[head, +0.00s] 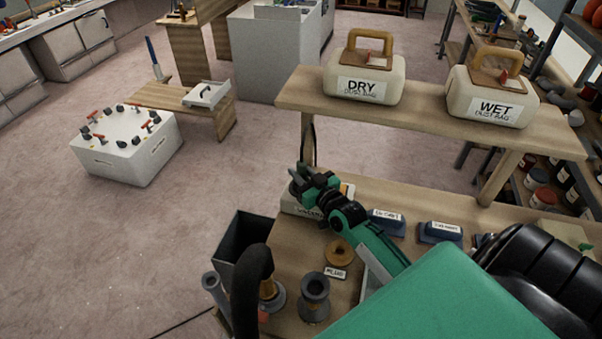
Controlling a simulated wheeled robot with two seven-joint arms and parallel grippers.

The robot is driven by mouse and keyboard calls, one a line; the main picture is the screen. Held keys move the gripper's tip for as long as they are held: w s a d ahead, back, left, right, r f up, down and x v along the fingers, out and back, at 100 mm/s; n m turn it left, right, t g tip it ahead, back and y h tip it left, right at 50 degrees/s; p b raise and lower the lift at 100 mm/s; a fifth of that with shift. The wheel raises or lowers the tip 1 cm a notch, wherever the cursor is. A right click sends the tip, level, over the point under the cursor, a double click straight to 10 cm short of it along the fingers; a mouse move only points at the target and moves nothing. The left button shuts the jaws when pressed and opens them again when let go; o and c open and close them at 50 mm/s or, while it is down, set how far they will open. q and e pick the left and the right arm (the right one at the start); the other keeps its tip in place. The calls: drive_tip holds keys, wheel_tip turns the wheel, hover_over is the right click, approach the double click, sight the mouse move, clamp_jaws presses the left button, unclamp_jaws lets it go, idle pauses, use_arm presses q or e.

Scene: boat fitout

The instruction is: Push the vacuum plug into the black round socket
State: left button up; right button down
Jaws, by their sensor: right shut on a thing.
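My right gripper (303,178), on the green arm from the lower right, is over the left end of the workbench. It is shut on a small dark thing that I take to be the vacuum plug, mostly hidden by the fingers. A thin black cord (313,145) hangs just behind the gripper. A pale box (291,206) with a partly covered label stands right below the gripper. I cannot make out the black round socket; the gripper and arm cover part of this area. My left gripper is not in view.
A raised shelf (430,118) above the workbench (290,240) holds the DRY (384,93) and WET (470,88) dust bag containers. Blue labelled blocks (440,233) and grey spool-shaped fittings (314,300) stand on the bench.

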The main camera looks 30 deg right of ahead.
drive_tip(key=shift+s+a+f, duration=0.1)
drive_tip(key=shift+s+f, duration=0.05)
drive_tip(key=shift+f, duration=0.6)
drive_tip(key=c, duration=1.1)
unclamp_jaws()
drive_tip(key=shift+r, duration=0.1)
drive_tip(key=shift+r, duration=0.25)
